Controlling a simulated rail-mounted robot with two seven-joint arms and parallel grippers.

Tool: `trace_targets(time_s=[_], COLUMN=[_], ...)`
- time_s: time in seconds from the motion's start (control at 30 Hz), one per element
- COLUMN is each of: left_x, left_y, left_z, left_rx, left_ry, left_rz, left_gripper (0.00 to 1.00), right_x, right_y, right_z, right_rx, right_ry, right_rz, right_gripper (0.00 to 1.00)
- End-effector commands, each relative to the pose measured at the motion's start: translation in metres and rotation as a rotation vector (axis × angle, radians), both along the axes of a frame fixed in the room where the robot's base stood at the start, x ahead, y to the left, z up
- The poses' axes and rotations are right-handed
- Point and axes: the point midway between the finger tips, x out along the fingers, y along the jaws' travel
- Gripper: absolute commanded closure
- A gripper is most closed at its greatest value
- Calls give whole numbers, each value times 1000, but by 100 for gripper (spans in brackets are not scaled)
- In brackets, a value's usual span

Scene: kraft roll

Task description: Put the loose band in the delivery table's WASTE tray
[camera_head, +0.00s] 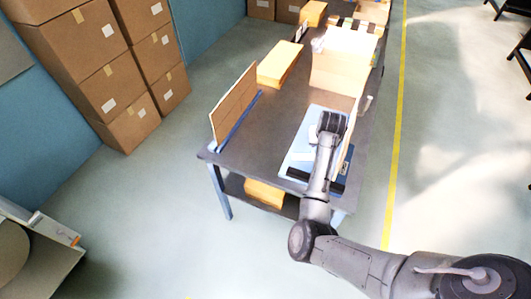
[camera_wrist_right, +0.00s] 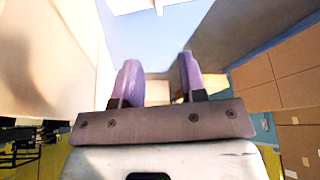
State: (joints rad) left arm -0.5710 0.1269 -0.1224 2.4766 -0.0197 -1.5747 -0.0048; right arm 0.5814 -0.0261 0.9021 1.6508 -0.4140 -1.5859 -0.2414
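My right gripper (camera_head: 332,122) is above the right side of the dark delivery table (camera_head: 240,140), over a pale blue flat tray or mat (camera_head: 293,160). In the right wrist view its two purple-tinted fingers (camera_wrist_right: 158,82) stand apart, with nothing clearly held between them. The loose band cannot be made out in either view; it may be hidden by my gripper or arm, or too small. No WASTE label is readable, so I cannot tell which container is the WASTE tray. My left gripper is not in view.
An upright tan board (camera_head: 233,103) stands at the table's left edge. A tan box or panel (camera_head: 338,70) rises just beyond my gripper. A yellow-orange block (camera_head: 280,64) lies farther back. Stacked cartons (camera_head: 125,75) stand left. The table's near-left top is clear.

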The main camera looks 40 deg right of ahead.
Motion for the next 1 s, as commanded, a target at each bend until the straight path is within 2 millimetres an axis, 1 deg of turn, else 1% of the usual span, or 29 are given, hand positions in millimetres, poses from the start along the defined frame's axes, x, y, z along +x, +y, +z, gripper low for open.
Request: trace_targets(time_s=[0.03, 0.17, 0.4, 0.6, 0.7, 0.87, 1.0], left_x=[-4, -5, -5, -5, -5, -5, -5], left_y=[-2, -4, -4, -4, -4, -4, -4], left_z=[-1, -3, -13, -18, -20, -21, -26], left_rx=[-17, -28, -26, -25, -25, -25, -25], left_ry=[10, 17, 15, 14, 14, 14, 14], left_rz=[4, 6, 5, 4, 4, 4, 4], left_gripper=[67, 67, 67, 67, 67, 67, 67], right_x=[0, 2, 13, 21, 23, 24, 27], right_y=[-1, -3, -14, -21, -23, -25, -30], right_z=[-1, -9, -46, -71, -78, -83, -98], right_rx=[6, 11, 11, 10, 10, 8, 9], right_ry=[-3, -5, -5, -6, -5, -6, -4], right_rz=[4, 11, 9, 9, 9, 8, 8], right_gripper=[62, 62, 62, 62, 62, 62, 62])
